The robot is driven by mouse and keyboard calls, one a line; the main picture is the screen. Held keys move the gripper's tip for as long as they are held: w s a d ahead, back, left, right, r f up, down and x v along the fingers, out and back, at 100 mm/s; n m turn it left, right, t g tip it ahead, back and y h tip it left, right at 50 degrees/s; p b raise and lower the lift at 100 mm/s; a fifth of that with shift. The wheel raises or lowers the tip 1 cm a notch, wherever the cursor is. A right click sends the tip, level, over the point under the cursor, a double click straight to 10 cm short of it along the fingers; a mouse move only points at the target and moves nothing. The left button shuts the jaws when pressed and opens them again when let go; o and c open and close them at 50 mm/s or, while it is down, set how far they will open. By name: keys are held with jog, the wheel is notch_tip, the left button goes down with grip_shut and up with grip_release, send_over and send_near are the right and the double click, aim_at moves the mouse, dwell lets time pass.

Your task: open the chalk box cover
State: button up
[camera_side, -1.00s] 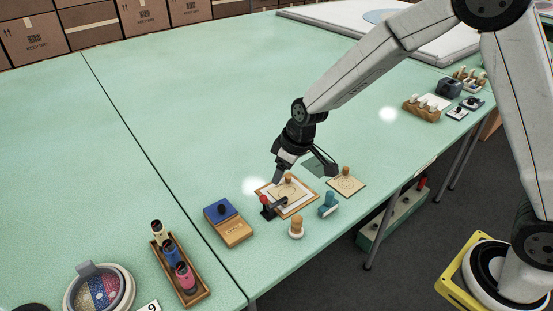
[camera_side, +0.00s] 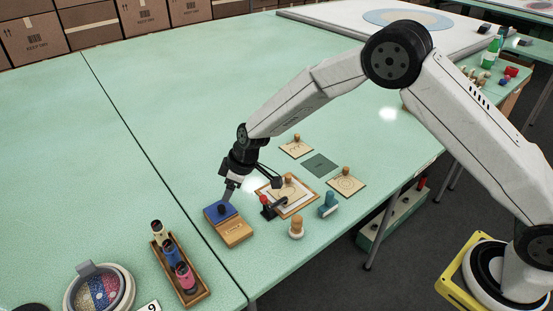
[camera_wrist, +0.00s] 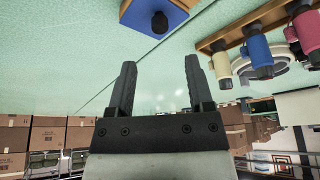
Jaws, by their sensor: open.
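The chalk box (camera_side: 238,233) is a small wooden box near the table's front edge. Its blue cover (camera_side: 212,216) sits on it, with a dark knob (camera_side: 222,209) on top. My gripper (camera_side: 249,188) is open and empty, above and just behind the box in the side view, with one finger close to the cover. In the wrist view the blue cover (camera_wrist: 136,12) and its knob (camera_wrist: 160,22) show at the top edge, beyond the open fingertips (camera_wrist: 160,64). I cannot tell whether a finger touches the cover.
A wooden rack (camera_side: 192,292) with colored bottles stands left of the box. A framed card (camera_side: 303,204) with a red-knobbed clamp, a blue stamp (camera_side: 328,205) and a wooden-topped peg (camera_side: 296,228) stand to the right.

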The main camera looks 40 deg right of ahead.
aim_at(221, 207)
jog(key=shift+x, duration=3.75)
grip_shut()
